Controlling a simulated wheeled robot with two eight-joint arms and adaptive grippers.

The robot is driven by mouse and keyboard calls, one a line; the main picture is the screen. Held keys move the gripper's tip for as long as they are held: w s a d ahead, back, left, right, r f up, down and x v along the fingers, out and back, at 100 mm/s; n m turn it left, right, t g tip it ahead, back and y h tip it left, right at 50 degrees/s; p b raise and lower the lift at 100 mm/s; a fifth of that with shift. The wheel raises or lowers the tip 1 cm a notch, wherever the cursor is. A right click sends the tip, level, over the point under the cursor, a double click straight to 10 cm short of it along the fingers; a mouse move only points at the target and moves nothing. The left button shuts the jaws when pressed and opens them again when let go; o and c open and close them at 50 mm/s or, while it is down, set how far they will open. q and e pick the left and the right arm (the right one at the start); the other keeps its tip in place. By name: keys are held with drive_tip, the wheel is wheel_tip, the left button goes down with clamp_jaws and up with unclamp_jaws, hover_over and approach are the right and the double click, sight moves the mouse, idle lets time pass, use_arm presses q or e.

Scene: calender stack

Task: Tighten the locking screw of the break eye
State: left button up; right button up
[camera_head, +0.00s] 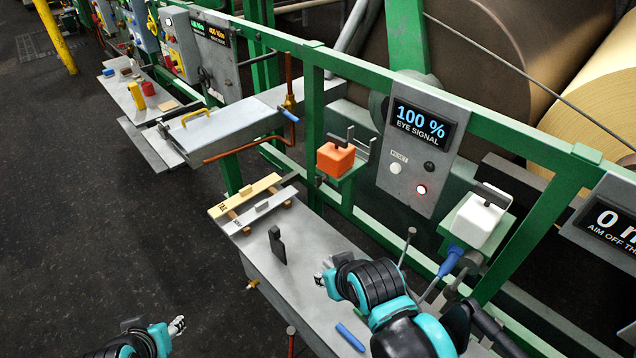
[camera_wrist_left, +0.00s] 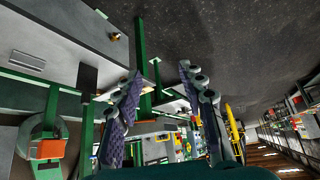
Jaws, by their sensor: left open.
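An orange block-shaped unit (camera_head: 335,158) sits on a green bracket with a dark fork-like piece on top. A white unit (camera_head: 477,220) sits on another green bracket, with a dark handle-like piece (camera_head: 492,194) above it. No label shows which is the break eye, and the locking screw is not clear. Between them a panel (camera_head: 425,120) reads "100 % EYE SIGNAL". My left gripper (camera_head: 178,325) is low over the floor, away from both; in the left wrist view (camera_wrist_left: 160,73) its fingers are apart and empty. My right gripper (camera_head: 325,281) is over the grey bench; its fingers are too small to judge.
The grey bench (camera_head: 290,255) carries two bars (camera_head: 246,195), a dark upright piece (camera_head: 277,245) and a blue-handled tool (camera_head: 350,337). A green rail frame (camera_head: 480,105) stands before large rolls. The dark floor (camera_head: 90,220) at left is clear.

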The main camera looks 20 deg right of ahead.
idle(0.4)
use_arm(q)
drive_tip(key=shift+c, duration=1.4)
drive_tip(key=n+h+b, duration=0.3)
drive_tip(key=n+h, duration=1)
drive_tip(key=n, duration=0.4)
approach(320, 181)
drive_tip(key=s+a, duration=0.3)
drive_tip(key=a, duration=0.4)
drive_tip(key=w+d+n+h+b, duration=0.1)
drive_tip(key=w+d+n, duration=0.2)
drive_tip(key=d, duration=0.3)
drive_tip(key=w+d+f+n+h+b, duration=0.1)
drive_tip(key=w+d+n+h+b, duration=0.1)
drive_tip(key=d, duration=0.5)
drive_tip(key=shift+w+d+f+n+h, duration=0.15)
drive_tip(key=shift+w+f+n+h, duration=0.15)
drive_tip(key=shift+w+n, duration=0.65)
drive_tip(key=shift+w+m, duration=0.2)
drive_tip(key=shift+m, duration=0.05)
